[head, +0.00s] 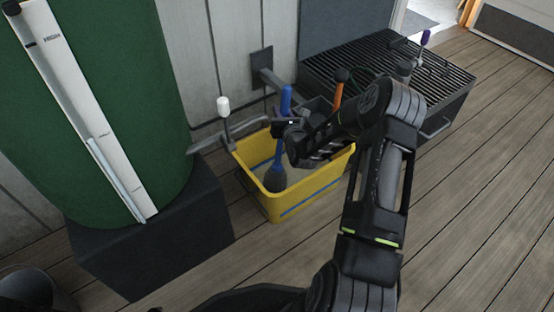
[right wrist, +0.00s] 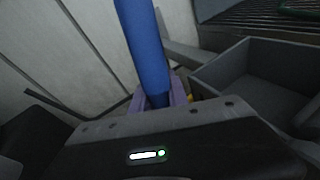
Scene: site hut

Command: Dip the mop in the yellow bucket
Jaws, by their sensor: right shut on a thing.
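The yellow bucket (head: 318,192) is a rectangular tub with a blue stripe, standing on the deck against the wall. The mop (head: 276,180) has a blue handle and a dark grey head. It stands nearly upright, its head inside the bucket's left part; I cannot tell whether it touches the bottom or any liquid. My right gripper (head: 288,128) is shut on the blue handle above the bucket. In the right wrist view the handle (right wrist: 143,45) rises between purple finger pads. My right forearm hides the bucket's back right part. My left gripper is not in view.
A green tank (head: 110,110) on a dark block (head: 165,240) stands left of the bucket. A black grill (head: 400,70) stands behind right. A white-knobbed lever (head: 223,110) and an orange handle (head: 338,93) rise near the bucket. The deck at right is clear.

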